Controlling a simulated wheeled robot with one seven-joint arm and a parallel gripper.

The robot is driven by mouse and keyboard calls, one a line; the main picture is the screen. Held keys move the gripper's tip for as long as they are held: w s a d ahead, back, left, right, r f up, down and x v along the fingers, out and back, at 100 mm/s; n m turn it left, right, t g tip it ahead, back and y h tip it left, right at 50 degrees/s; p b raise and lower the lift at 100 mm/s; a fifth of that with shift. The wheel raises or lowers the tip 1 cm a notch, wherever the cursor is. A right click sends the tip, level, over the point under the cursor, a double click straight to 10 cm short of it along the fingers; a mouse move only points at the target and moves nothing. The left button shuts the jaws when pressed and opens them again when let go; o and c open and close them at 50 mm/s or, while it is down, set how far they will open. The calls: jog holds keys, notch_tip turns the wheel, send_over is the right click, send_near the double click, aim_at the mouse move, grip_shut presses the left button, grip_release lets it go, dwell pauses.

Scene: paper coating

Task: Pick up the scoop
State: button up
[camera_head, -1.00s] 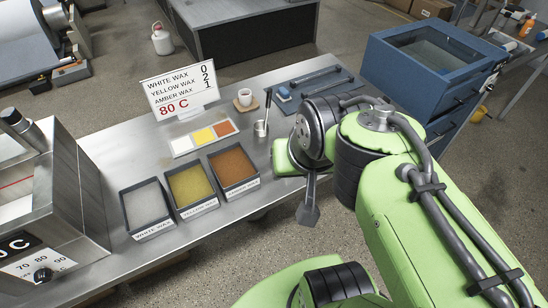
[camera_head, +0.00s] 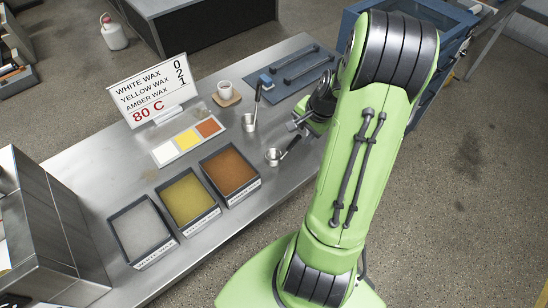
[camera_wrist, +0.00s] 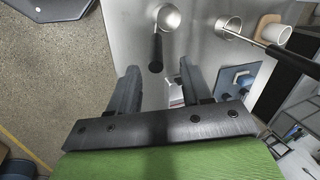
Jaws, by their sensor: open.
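The scoop (camera_head: 273,156) lies on the steel table near its front edge, a small round metal bowl with a black handle pointing up and right. In the wrist view the scoop's bowl (camera_wrist: 169,18) is at the top, with its black handle pointing down toward my gripper (camera_wrist: 157,72). My gripper's two fingers are apart and empty. The handle's end shows in line with the gap between the fingertips; I cannot tell the height between them. In the head view my gripper (camera_head: 303,124) is partly hidden by my arm, just beyond the handle.
A metal cup (camera_head: 249,124) with a dark-handled tool stands left of my gripper. White (camera_head: 143,232), yellow (camera_head: 188,199) and amber (camera_head: 230,171) wax trays line the front. A white cup (camera_head: 224,88), blue mat (camera_head: 284,86) and sign (camera_head: 152,92) stand behind.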

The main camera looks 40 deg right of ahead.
aim_at(295, 141)
jog(key=x, duration=0.5)
jog(key=shift+s+a+f, duration=0.15)
jog(key=shift+s+a, duration=0.05)
jog(key=shift+a, duration=0.15)
jog(key=shift+w+f, duration=0.1)
jog(key=shift+f, duration=0.05)
jog(key=c, duration=0.3)
grip_shut()
